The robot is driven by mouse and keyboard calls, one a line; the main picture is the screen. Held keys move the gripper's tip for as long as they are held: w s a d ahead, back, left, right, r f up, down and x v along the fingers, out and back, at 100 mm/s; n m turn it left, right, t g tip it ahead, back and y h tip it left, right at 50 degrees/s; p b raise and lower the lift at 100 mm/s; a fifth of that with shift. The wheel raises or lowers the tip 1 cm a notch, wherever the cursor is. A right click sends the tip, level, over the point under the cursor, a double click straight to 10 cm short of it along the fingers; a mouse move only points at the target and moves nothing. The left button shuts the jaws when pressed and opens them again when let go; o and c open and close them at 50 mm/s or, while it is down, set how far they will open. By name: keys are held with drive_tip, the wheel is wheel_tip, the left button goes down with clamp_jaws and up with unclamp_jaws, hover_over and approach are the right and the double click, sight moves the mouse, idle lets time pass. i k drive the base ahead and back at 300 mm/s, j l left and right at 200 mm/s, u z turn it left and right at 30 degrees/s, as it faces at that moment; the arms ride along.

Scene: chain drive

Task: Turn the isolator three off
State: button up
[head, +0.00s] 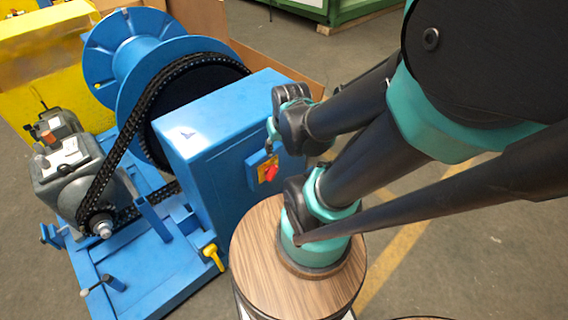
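A red rotary knob (271,173) sits on a yellow plate (265,167) on the front face of the blue cabinet (211,140). It looks like an isolator switch; no number is readable, so I cannot tell whether it is number three. The knob's exact setting is too small to tell. My gripper (273,141) is at the end of my black and teal arm, just above the knob and close to the cabinet face. I cannot tell whether it touches the knob. Its fingers are small and partly hidden by my wrist, so their opening does not show.
A blue spool (125,55) with a black chain (115,150) stands left of the cabinet, beside a grey motor (70,165). A green-framed container (345,10) stands behind. Floor at the right is open.

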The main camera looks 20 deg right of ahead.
sight(271, 172)
drive_tip(key=k+j+z, duration=0.5)
drive_tip(key=k+j, duration=0.25)
drive_tip(key=j, duration=0.25)
drive_tip(key=k+j+z, duration=0.5)
drive_tip(key=k+j, duration=0.2)
drive_tip(key=k, duration=0.2)
